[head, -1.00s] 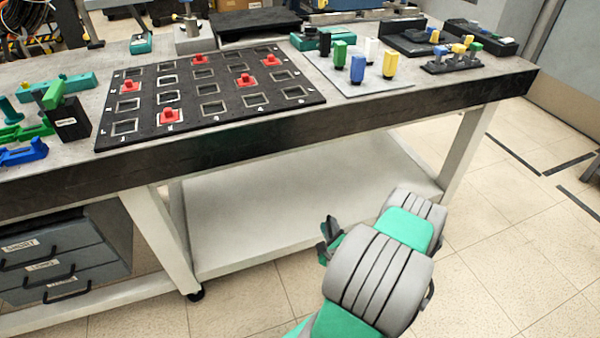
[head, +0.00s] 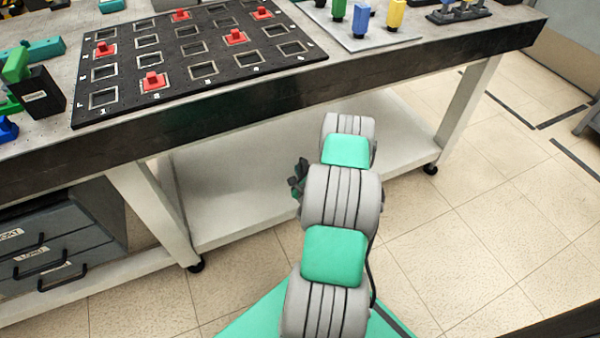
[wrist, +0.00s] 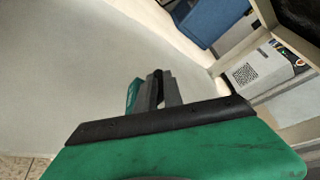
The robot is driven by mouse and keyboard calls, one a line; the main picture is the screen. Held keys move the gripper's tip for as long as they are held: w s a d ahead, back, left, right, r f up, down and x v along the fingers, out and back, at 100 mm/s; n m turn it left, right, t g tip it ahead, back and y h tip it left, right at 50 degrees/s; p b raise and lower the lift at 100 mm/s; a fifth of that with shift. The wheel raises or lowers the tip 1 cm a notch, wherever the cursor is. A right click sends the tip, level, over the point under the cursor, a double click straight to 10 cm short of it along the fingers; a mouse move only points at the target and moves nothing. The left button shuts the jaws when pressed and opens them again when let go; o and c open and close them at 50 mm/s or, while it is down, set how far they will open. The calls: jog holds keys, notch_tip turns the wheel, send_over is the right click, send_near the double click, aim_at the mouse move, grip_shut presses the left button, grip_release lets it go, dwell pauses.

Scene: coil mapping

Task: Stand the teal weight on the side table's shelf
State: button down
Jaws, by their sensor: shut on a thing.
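The table's pale lower shelf (head: 235,185) is bare where it shows, under the dark-edged top. My gripper is in front of the shelf in the head view, mostly hidden by my arm, with a dark part (head: 298,178) showing at its left. In the wrist view my gripper (wrist: 157,88) is shut, its dark fingers beyond the green palm. A small teal piece, seemingly the teal weight (wrist: 133,95), shows at the fingers' left side; most of it is hidden. I cannot tell if it touches a surface. A pale flat surface (wrist: 60,70) lies beyond, probably the shelf.
The tabletop's black edge (head: 270,95) and white legs (head: 465,110) frame the shelf opening. A black grid board (head: 215,75) with red pieces lies on top. Grey drawers (head: 50,250) stand at left. The wrist view shows a blue box (wrist: 210,15) and white device (wrist: 262,78).

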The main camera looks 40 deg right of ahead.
jog(key=shift+w+d+f, duration=0.2)
jog(key=shift+w+f, duration=0.35)
jog(key=shift+w+d+f, duration=0.15)
jog(key=shift+w+f, duration=0.4)
jog(key=f+b, duration=0.1)
jog(key=f, duration=0.1)
jog(key=f+b, duration=0.1)
jog(key=f, duration=0.1)
jog(key=shift+w+d+b, duration=0.15)
jog(key=shift+w+b, duration=0.15)
jog(key=c, duration=1.9)
grip_release()
jog(key=shift+s, duration=0.15)
jog(key=shift+c, duration=0.2)
jog(key=o, duration=0.5)
jog(key=shift+s+a, duration=0.1)
jog(key=shift+a, duration=0.1)
